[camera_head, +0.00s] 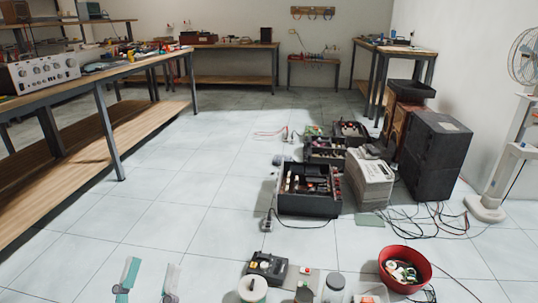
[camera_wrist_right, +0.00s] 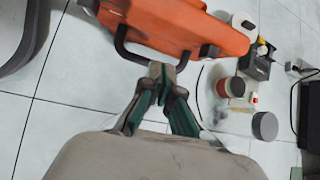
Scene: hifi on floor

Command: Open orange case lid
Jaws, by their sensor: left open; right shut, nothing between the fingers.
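The orange case (camera_wrist_right: 185,25) lies at the top of the right wrist view, cut off by the frame edge. Its black handle (camera_wrist_right: 122,48) faces my right gripper (camera_wrist_right: 162,70). Whether the lid is raised is not clear. The case does not show in the head view. My left gripper (camera_head: 149,276) is open and empty at the bottom left of the head view, above the floor.
A black open crate (camera_head: 308,205) of parts, a red bowl (camera_head: 405,283) and black speakers (camera_head: 436,150) stand on the floor at right. Cables lie around them. A small black box (camera_head: 267,266) and jars stand at bottom centre. The tiled floor at left centre is clear, beside a long workbench (camera_head: 110,70).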

